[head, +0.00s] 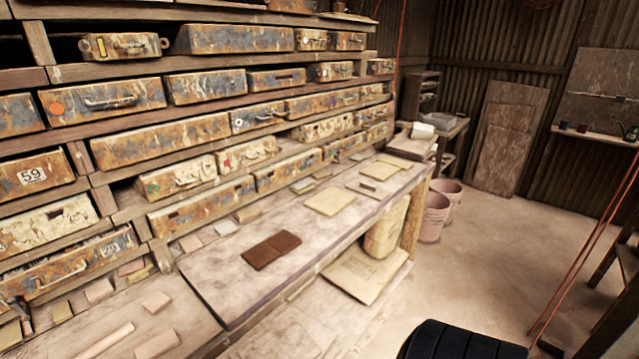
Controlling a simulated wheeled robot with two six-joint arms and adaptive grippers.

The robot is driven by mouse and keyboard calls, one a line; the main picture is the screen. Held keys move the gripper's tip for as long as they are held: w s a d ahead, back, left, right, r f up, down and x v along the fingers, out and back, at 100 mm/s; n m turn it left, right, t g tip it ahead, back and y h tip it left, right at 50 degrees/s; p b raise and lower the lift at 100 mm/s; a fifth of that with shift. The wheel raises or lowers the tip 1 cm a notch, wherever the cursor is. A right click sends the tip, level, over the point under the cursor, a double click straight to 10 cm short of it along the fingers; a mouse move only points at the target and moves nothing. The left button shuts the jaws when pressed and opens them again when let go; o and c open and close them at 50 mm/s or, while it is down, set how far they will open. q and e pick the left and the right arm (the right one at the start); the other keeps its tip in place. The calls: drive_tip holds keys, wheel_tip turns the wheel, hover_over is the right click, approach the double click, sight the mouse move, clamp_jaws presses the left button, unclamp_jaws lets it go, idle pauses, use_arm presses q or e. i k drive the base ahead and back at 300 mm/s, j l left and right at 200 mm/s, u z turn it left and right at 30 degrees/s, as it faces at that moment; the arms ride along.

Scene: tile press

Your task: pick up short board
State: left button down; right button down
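Two brown boards lean upright against the corrugated back wall at the right of the head view. The shorter board (499,165) stands in front of the taller board (518,101) and covers part of its lower half. The foot of the shorter board is at the floor. Both boards are far from me, across the room. Neither of my grippers is in view.
A long workbench (215,285) carries tiles and flat slabs below shelves of rusty drawers (160,140). Two pinkish buckets (433,218) stand past its far end. Open floor (480,250) lies between bench and boards. Red cords (585,262) and dark wooden furniture (612,315) are at right.

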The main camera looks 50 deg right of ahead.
sight(369, 190)
drive_tip(key=z, duration=2.05)
drive_tip(key=u, duration=0.2)
drive_tip(key=i+l+u, duration=1.05)
drive_tip(key=l, duration=0.35)
